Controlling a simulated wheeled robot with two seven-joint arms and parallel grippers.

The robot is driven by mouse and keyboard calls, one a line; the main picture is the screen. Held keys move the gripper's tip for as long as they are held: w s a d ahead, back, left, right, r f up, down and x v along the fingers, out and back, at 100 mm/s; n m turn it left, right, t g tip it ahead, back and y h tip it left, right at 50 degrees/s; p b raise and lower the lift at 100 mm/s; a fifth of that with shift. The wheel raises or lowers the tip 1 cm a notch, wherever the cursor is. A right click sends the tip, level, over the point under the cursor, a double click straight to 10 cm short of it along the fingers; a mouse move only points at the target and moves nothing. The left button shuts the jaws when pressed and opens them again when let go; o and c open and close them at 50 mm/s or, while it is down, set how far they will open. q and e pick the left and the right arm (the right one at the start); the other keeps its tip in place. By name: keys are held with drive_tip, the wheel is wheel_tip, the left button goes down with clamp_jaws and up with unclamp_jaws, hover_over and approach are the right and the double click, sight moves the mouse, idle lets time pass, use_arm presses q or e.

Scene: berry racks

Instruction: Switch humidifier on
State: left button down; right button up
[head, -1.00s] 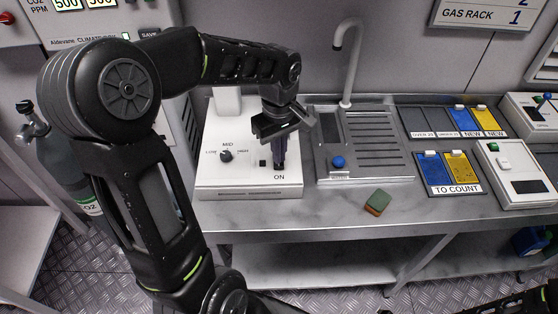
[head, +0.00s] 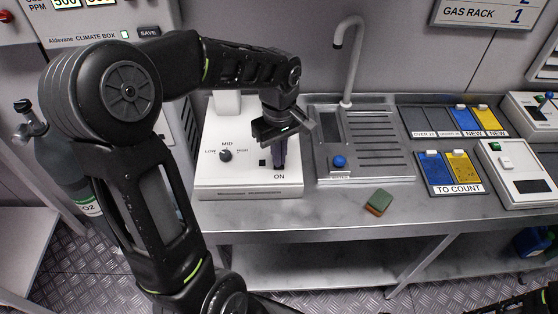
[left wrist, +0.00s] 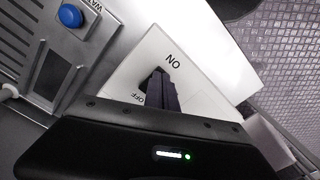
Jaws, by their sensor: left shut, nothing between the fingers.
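The humidifier (head: 225,178) is a white box on the bench, with a LOW-MID-HIGH dial (head: 226,155) and an ON label near its front edge. A small dark square (head: 263,163) sits on its top left of my fingers. My left gripper (head: 280,164) points down at the panel just behind the ON label, shut and empty. In the left wrist view its dark fingers (left wrist: 162,92) are between the ON and OFF labels on the white panel (left wrist: 205,75). They largely hide the switch there, so its position and any contact are unclear. My right gripper is not in view.
A metal sink (head: 375,158) with a tall tap (head: 347,60) and a blue button (head: 339,161) is right of the humidifier. A green-brown sponge (head: 378,202) lies on the bench.

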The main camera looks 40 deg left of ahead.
use_arm(q)
drive_tip(key=shift+f, duration=0.2)
drive_tip(key=shift+r, duration=0.15)
drive_tip(key=shift+r+p, duration=2.5)
drive_tip(key=shift+r, duration=0.9)
